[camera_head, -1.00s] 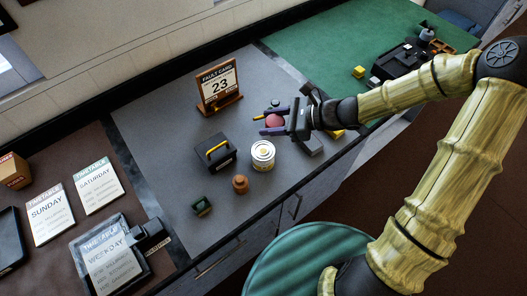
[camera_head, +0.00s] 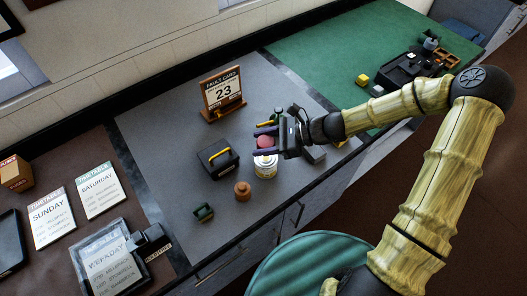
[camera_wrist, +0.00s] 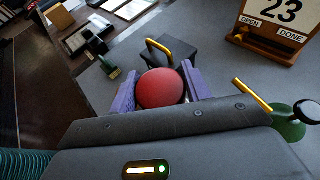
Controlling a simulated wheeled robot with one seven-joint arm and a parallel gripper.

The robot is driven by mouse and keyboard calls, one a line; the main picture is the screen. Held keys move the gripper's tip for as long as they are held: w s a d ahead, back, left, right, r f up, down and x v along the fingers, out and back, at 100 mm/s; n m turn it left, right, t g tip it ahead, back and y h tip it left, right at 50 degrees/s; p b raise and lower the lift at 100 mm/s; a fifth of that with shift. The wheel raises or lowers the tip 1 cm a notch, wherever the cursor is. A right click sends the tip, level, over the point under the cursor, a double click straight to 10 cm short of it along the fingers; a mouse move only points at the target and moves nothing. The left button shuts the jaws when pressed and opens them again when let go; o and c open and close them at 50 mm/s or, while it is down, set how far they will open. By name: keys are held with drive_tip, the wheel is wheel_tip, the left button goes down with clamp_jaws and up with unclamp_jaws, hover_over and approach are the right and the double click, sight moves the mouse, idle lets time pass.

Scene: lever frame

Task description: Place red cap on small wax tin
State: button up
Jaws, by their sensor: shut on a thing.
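My gripper (camera_head: 264,141) is shut on the red cap (camera_head: 265,142), with its purple fingers on either side of it. In the wrist view the round red cap (camera_wrist: 160,88) fills the space between the fingers. The small wax tin (camera_head: 265,170), white with a label, stands upright on the grey mat. In the head view the cap and fingers overlap the tin's top edge. The cap appears above the tin, but I cannot tell whether they touch. The tin's top is hidden by my gripper, and the tin is not visible in the wrist view.
A black box with a yellow handle (camera_head: 217,160) stands left of the tin. A brown jar (camera_head: 242,188) and a small green object (camera_head: 203,212) stand nearer the front. Green and yellow items lie beside my gripper.

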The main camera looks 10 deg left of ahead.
sight(263, 158)
drive_tip(key=shift+f, duration=0.6)
drive_tip(key=shift+f+p, duration=0.4)
drive_tip(key=shift+f, duration=1.7)
drive_tip(key=o, duration=0.9)
drive_tip(key=shift+f, duration=0.1)
drive_tip(key=shift+o, duration=0.2)
drive_tip(key=b+v, duration=0.2)
drive_tip(key=v, duration=1)
drive_tip(key=shift+b, duration=0.3)
